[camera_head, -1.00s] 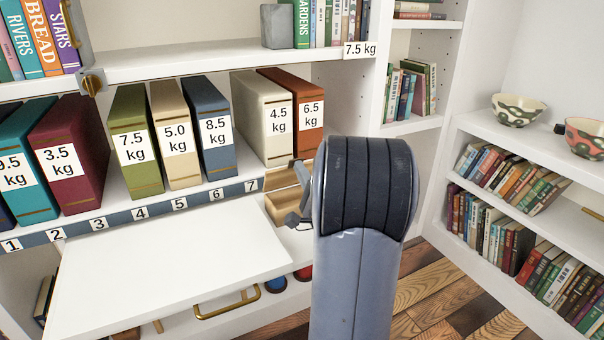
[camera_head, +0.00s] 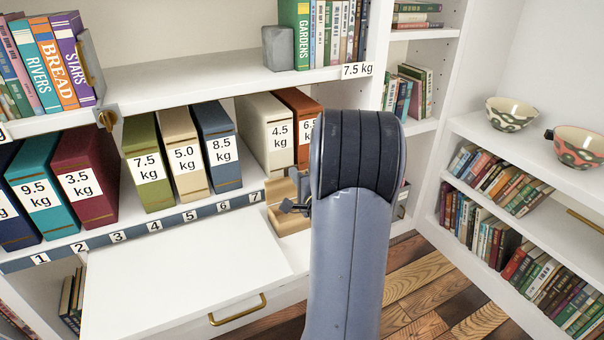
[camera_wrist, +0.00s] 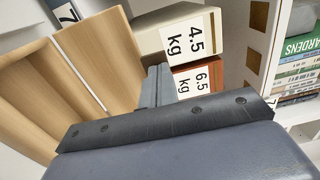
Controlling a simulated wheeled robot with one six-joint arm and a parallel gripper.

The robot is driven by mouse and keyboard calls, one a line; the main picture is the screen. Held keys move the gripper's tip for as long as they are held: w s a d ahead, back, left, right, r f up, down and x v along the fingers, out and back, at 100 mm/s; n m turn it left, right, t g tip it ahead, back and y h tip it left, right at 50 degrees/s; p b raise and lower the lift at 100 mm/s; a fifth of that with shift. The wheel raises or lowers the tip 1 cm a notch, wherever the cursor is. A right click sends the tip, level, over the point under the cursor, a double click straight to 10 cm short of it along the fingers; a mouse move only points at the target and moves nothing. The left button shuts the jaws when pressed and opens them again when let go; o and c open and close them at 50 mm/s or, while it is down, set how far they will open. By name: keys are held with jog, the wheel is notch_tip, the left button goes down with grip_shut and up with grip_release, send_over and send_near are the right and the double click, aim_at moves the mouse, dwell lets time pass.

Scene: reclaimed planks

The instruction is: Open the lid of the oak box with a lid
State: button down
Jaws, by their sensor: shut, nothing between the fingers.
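The oak box (camera_head: 291,222) stands on the shelf below the white and rust binders, partly hidden behind my arm. A wooden panel (camera_head: 279,190) rises at its back and looks like the lid, standing raised. In the wrist view the same panel (camera_wrist: 100,55) fills the upper left, beside another wooden part of the box (camera_wrist: 25,105), with a pale edge between them. My gripper (camera_head: 293,206) is in front of the panel in the head view. In the wrist view its grey fingers (camera_wrist: 157,84) are together and empty, close beside the panel's edge. I cannot tell whether they touch it.
Weight-labelled binders (camera_head: 215,145) stand behind a numbered strip (camera_head: 160,225). A white board with a brass handle (camera_head: 238,310) juts out below. A grey block bookend (camera_head: 277,48) and books are on the upper shelf. Two bowls (camera_head: 512,113) stand on the right shelf.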

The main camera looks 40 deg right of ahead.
jog(key=shift+w+d+r+g+y+p, duration=0.15)
jog(key=shift+w+g+p, duration=0.1)
jog(key=shift+w+p, duration=0.45)
jog(key=shift+w+d+r+g+y+p, duration=0.15)
jog(key=shift+w+g+p, duration=0.2)
jog(key=shift+p, duration=0.6)
jog(key=shift+w, duration=0.15)
jog(key=shift+a, duration=0.1)
